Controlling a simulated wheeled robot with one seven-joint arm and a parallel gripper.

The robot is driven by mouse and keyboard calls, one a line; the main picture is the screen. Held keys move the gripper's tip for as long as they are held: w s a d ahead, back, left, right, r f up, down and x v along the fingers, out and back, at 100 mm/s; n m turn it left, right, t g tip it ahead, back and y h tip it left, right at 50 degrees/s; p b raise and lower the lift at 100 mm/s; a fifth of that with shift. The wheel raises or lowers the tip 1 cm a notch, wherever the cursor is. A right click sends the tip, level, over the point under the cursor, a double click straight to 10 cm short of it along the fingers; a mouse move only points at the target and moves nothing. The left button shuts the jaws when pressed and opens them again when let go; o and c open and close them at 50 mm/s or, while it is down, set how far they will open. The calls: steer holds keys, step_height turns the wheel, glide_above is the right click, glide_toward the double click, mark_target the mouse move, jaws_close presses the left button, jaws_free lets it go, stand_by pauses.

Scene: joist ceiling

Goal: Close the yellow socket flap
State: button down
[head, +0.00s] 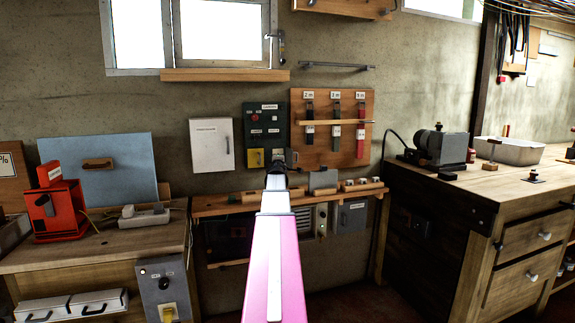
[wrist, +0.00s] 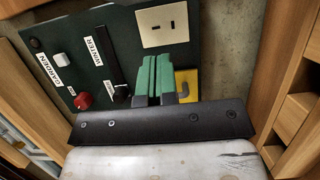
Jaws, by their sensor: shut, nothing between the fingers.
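The yellow socket flap (head: 254,158) is at the lower left of a dark green panel (head: 265,135) on the wall. In the wrist view part of the yellow flap (wrist: 188,78) shows just right of my fingers. The rest is hidden behind them, and I cannot tell how far it stands open. My gripper (head: 277,165) is in front of the panel's lower edge, right of the flap in the head view. In the wrist view my gripper (wrist: 158,75) has its green fingers together, empty, very close to the flap; contact cannot be told.
A white socket plate (wrist: 163,27), a red knob (wrist: 82,100) and labelled switches share the panel. A white box (head: 212,145) hangs left of it and a wooden tool board (head: 345,98) right. A wooden shelf (head: 225,210) runs below; workbenches stand both sides.

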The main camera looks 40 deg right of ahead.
steer(key=shift+s+d, duration=0.3)
steer(key=shift+s, duration=0.35)
steer(key=shift+s+d, duration=0.3)
steer(key=shift+s, duration=0.3)
steer(key=shift+s+d, duration=0.3)
steer(key=shift+s, duration=0.35)
